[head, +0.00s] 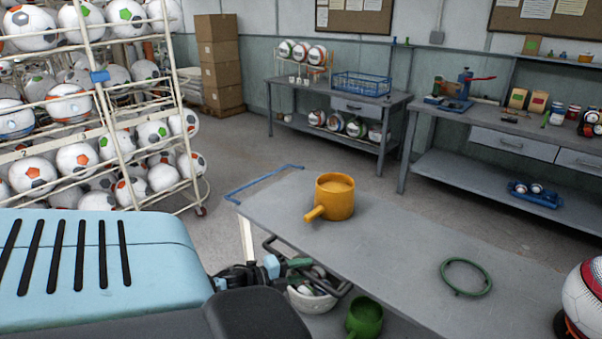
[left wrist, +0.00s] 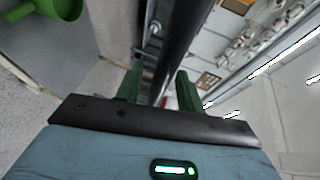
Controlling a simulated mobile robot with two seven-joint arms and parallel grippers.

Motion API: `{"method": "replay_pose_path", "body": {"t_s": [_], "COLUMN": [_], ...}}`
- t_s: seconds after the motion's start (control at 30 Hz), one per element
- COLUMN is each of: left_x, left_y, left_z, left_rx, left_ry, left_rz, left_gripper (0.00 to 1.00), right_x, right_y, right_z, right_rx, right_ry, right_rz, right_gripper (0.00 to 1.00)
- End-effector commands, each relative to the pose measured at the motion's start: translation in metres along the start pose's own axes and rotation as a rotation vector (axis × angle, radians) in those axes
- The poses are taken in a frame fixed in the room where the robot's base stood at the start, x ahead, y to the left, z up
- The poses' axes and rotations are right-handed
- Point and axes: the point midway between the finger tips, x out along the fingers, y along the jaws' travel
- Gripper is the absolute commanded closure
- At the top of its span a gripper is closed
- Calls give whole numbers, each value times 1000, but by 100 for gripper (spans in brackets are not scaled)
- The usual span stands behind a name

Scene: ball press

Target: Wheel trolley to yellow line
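A grey-topped table or trolley (head: 390,256) stands in front of me in the head view, with a white leg and a dark bar (head: 333,290) along its near side. Its wheels are not visible. My left gripper (head: 299,268) is at this bar. In the left wrist view a dark bar (left wrist: 184,45) runs between the green fingers of my left gripper (left wrist: 160,88), which are apart with gaps beside it. I cannot tell whether they touch it. No yellow line shows. My right gripper is out of view.
The grey top bears a yellow pot (head: 336,199), a green ring (head: 466,277) and a ball (head: 583,295). A blue rail (head: 262,181) is at its far end. A wheeled ball rack (head: 115,125) stands left. Workbenches (head: 440,107) line the back wall. Bare floor lies between.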

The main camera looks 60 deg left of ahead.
Motion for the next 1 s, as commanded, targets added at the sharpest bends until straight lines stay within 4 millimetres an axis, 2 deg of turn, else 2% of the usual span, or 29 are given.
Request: {"method": "replay_pose_path", "body": {"t_s": [0.17, 0.4, 0.6, 1.0], "left_x": [-14, -48, -70, -77], "left_y": [1, 1, 0, -1], "left_z": [0, 0, 0, 0], "left_rx": [-2, -1, 0, 0], "left_ry": [-1, -1, 0, 0], "left_rz": [2, 3, 0, -1], "left_gripper": [62, 62, 62, 62], "right_x": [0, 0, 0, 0], "right_y": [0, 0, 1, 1], "right_z": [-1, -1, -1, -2], "right_rx": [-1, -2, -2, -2], "right_ry": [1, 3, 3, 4], "right_rz": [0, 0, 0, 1], "right_gripper": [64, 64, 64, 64]}}
